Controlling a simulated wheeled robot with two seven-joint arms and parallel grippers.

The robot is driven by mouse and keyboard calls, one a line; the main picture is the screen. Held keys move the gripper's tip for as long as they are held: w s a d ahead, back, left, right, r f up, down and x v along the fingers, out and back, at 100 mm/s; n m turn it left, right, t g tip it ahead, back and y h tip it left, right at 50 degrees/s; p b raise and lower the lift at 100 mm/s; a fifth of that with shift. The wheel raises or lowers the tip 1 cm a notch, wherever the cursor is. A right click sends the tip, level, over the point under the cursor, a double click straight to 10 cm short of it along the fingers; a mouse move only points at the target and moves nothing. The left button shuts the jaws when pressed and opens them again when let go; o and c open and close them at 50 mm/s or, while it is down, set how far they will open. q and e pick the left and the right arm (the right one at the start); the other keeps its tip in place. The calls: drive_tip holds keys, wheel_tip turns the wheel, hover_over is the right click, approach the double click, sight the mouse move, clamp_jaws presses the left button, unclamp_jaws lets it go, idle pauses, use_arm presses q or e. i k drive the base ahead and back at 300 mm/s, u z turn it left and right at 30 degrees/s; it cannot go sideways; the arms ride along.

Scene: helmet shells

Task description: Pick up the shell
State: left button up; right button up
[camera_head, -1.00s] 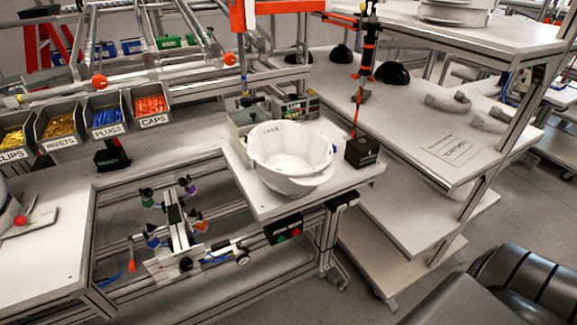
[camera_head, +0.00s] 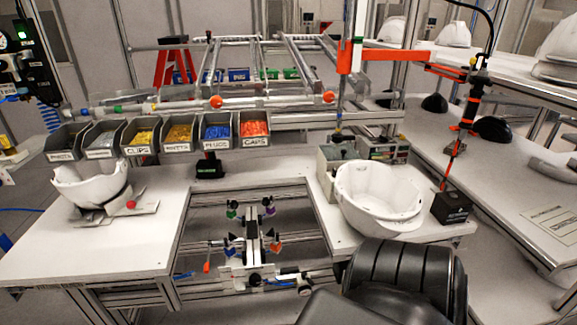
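A white helmet shell (camera_head: 378,196) lies open side up on the right part of the workbench, its hollow inside showing. A second white shell (camera_head: 92,188) sits on a stand at the left end of the bench. A black, ribbed part of my own arm (camera_head: 405,278) is at the lower right, just in front of the right shell, and overlaps the bench's front edge. Neither gripper's fingers show.
Labelled bins (camera_head: 217,130) of small coloured parts hang along the back of the bench. A jig with coloured knobs (camera_head: 253,240) stands in the gap between the bench halves. A black block (camera_head: 451,206) and an orange-jointed tool arm (camera_head: 463,125) stand right of the right shell.

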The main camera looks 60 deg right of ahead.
sight(376, 201)
drive_tip(key=u, duration=1.1)
drive_tip(key=k, duration=3)
drive_tip(key=z, duration=2.05)
drive_tip(key=i, duration=0.45)
drive_tip(key=z, duration=0.1)
